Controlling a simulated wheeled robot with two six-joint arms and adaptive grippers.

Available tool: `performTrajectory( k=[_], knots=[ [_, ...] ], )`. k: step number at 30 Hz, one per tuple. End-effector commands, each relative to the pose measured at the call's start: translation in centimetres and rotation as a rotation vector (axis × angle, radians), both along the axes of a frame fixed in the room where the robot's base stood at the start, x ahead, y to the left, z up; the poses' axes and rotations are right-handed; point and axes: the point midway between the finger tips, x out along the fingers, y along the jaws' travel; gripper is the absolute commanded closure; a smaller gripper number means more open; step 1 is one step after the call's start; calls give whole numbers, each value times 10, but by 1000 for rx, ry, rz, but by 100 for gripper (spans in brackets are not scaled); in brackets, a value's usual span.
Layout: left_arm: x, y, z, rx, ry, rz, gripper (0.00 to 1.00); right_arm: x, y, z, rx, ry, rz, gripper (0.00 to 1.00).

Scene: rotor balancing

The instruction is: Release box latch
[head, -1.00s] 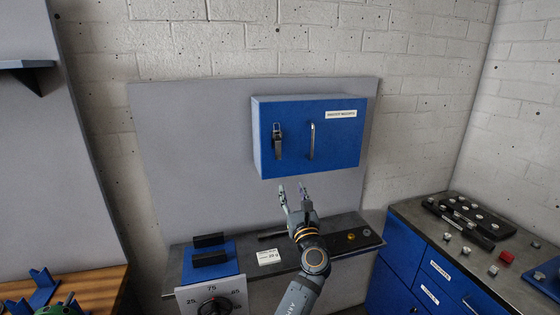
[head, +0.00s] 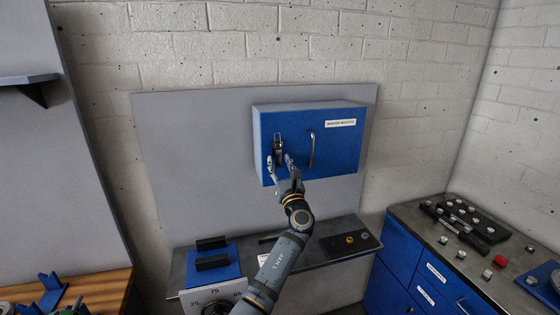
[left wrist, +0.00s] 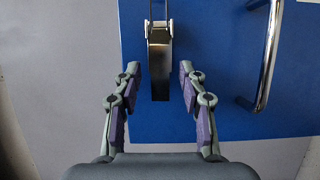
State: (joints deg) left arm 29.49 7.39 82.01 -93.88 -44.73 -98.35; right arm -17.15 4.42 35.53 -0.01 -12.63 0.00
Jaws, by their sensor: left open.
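The blue box (head: 345,155) is mounted on the grey wall panel, and its door is shut. The metal latch (head: 277,145) is on the left part of the door. In the left wrist view the latch (left wrist: 159,62) hangs upright in front of the fingers. My left gripper (head: 280,163) is open, its fingertips at the lower end of the latch. In the left wrist view the open fingers (left wrist: 158,82) stand to either side of the latch's lower end, with a gap on both sides. My right gripper is not in view.
A vertical bar handle (head: 312,149) stands on the door right of the latch; it also shows in the left wrist view (left wrist: 268,55). Below is a shelf with a blue block stand (head: 225,270) and a dark tray (head: 340,245). Blue drawers (head: 400,255) stand at the right.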

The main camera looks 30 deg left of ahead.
Motion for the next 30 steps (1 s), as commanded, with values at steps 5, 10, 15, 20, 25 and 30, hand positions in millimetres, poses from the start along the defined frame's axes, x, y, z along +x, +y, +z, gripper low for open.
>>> performTrajectory(
  k=[5,10,15,20,25,30],
  knots=[
    [0,0,-1,-1,1,-1,58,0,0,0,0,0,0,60],
    [0,0,-1,-1,1,-1,75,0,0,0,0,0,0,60],
    [0,0,-1,-1,1,-1,98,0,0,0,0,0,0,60],
    [0,0,-1,-1,1,-1,100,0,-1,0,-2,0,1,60],
    [0,0,-1,-1,1,-1,100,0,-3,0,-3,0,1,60],
    [5,-1,0,-10,9,-1,100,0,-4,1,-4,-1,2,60]
  ],
)
